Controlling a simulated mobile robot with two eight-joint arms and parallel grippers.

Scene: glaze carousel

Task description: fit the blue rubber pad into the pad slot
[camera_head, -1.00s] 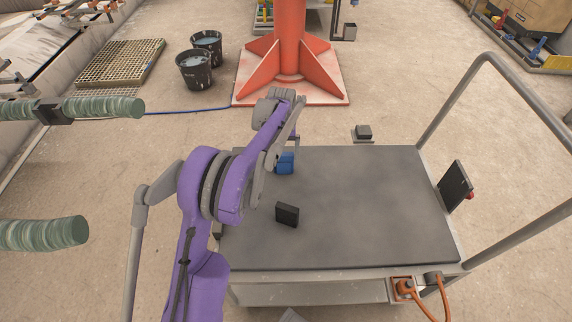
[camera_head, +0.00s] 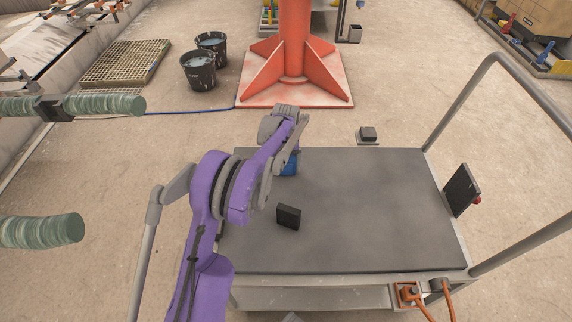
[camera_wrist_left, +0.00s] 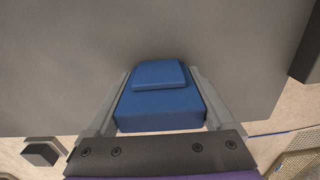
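The blue rubber pad (camera_head: 290,167) is near the far left part of the dark cart top, partly hidden by my left arm. In the left wrist view the pad (camera_wrist_left: 160,102) is a wide blue block with a smaller raised block on it. My left gripper (camera_wrist_left: 160,72) has one finger on each side of the pad. The fingers stand wide apart, and I see no clear grip; contact at the sides is hard to judge. My right gripper is out of view. I cannot make out the pad slot for certain.
A black block (camera_head: 288,216) stands on the cart top (camera_head: 370,220) nearer me. A dark upright panel (camera_head: 461,190) is at the cart's right edge by the rail. A small dark block (camera_head: 368,133) lies beyond the far edge. The middle and right of the top are clear.

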